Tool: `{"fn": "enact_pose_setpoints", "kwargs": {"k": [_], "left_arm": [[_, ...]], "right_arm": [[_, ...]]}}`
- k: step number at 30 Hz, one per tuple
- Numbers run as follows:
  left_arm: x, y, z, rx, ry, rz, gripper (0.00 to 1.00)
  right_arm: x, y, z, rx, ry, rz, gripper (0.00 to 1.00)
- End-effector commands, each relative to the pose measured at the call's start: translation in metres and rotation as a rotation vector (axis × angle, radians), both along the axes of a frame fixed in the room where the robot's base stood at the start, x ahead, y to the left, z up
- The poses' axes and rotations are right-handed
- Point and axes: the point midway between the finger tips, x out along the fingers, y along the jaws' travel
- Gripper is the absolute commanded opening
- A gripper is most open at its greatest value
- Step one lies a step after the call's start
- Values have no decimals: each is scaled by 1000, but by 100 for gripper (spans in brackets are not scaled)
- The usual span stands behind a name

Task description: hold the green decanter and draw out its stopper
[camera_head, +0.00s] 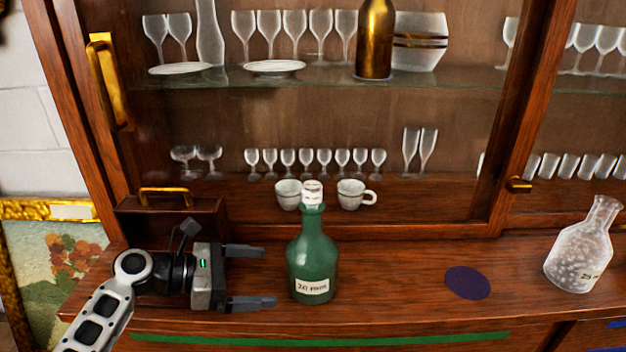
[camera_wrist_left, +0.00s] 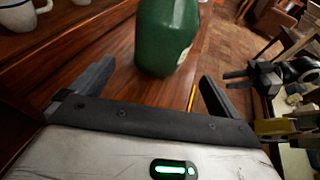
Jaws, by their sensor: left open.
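The green decanter (camera_head: 313,262) stands upright on the wooden cabinet ledge, with a pale label on its front. Its whitish stopper (camera_head: 312,190) sits in the neck. My left gripper (camera_head: 270,276) is open and empty to the left of the decanter, low by its body, fingers pointing at it. The fingertips stop just short of the glass. In the left wrist view the decanter's lower body (camera_wrist_left: 166,38) is ahead, between the lines of the two fingers; its neck and stopper are out of frame. A dark jaw-like part (camera_wrist_left: 250,76) at the right there looks like my right gripper.
Two cups (camera_head: 350,194) stand close behind the decanter. A clear decanter (camera_head: 582,245) stands at the right, with a dark round mat (camera_head: 467,283) on the bare ledge between. A brown box (camera_head: 170,214) with a brass handle is behind my left gripper. Glassware fills the shelves behind.

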Motion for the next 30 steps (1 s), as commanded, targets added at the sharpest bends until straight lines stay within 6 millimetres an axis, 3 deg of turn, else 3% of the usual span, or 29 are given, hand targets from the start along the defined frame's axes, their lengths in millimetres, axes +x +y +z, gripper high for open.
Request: {"fn": "enact_pose_setpoints", "kwargs": {"k": [5, 13, 17, 18, 21, 30], "left_arm": [[2, -8, -5, 0, -2, -2, 100], [13, -41, -18, -1, -4, -1, 100], [18, -59, -23, 0, -4, -1, 100], [19, -64, -19, -1, 0, 0, 100], [22, -75, -22, -1, 0, -1, 100], [28, -91, -29, 1, -2, 0, 100]], "right_arm": [[-6, 0, -11, 5, 17, 0, 29], [-10, 3, -31, 31, 22, -2, 29], [-9, 4, -31, 40, 4, -2, 29], [-9, 4, -20, 41, 3, -2, 29], [-9, 4, -16, 43, 4, -3, 29], [-10, 4, -21, 42, 14, -4, 29]]}}
